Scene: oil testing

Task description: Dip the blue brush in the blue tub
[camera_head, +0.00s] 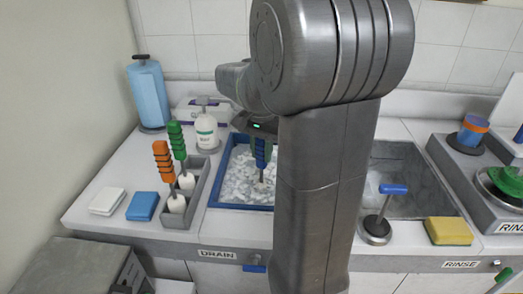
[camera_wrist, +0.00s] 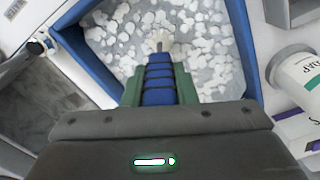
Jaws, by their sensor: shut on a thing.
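The blue brush (camera_head: 261,160) is upright over the blue tub (camera_head: 213,183). In the wrist view the blue brush (camera_wrist: 159,84) has a ribbed blue handle, with its pale bristle end pointing down to the foam. The blue tub (camera_wrist: 90,72) is filled with white, clumpy foam. My gripper (camera_wrist: 159,90) is shut on the brush handle, with green fingers on both sides. In the head view my gripper (camera_head: 262,143) is above the tub and partly hidden by my arm. I cannot tell whether the bristles touch the foam.
A grey holder (camera_head: 190,213) left of the tub holds an orange brush (camera_head: 163,160) and a green brush (camera_head: 178,143). A soap bottle (camera_head: 207,131) stands behind it.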

